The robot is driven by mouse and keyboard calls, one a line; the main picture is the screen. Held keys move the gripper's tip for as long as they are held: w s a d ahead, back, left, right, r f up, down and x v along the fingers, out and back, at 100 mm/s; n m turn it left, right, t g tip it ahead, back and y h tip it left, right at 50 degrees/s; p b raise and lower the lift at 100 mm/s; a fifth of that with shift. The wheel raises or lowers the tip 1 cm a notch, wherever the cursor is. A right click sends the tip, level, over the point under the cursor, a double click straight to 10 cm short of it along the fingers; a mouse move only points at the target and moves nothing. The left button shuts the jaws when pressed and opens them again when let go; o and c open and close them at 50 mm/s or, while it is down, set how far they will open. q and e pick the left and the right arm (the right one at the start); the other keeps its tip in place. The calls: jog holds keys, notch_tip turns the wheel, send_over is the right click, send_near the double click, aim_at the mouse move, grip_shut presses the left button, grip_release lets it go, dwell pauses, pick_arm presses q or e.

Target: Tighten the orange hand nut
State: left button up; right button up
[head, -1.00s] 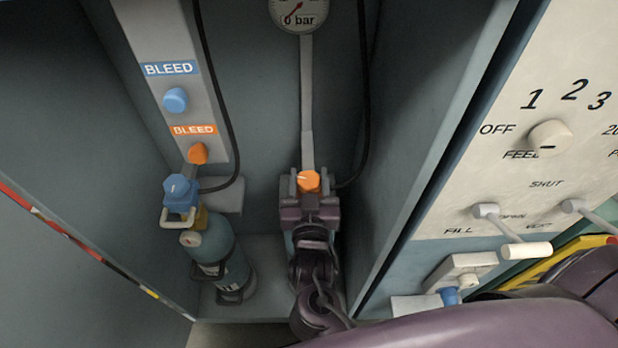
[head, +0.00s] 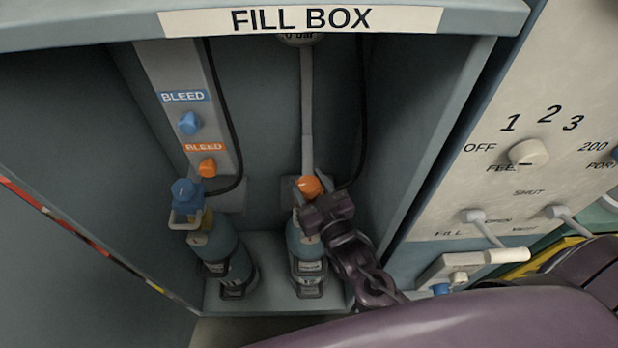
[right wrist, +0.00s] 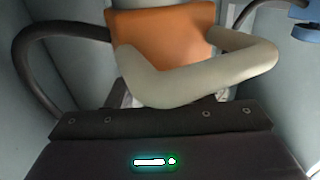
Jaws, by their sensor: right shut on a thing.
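The orange hand nut (head: 309,187), with a pale mark on top, sits at the foot of the grey upright pipe above the right cylinder (head: 304,258). My right gripper (head: 312,196) reaches it from the lower right and is shut on it. The right wrist view shows the orange nut (right wrist: 165,38) just ahead of the gripper's dark palm (right wrist: 155,130). A cream loop handle (right wrist: 195,85) passes in front of the nut and hides part of it and the fingertips. My left gripper is not in view.
A second cylinder (head: 228,266) with a blue nut (head: 184,190) stands to the left. Blue and orange bleed knobs (head: 189,123) are on the back panel. The box side wall, a control panel (head: 560,170) with levers, and a black hose lie to the right.

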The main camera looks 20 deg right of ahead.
aim_at(316, 193)
jog(key=shift+n+y, duration=0.6)
jog(key=shift+y, duration=0.3)
jog(key=o, duration=1)
jog(key=shift+c, duration=0.2)
jog(key=shift+v, duration=3.85)
jog(key=shift+r, duration=0.15)
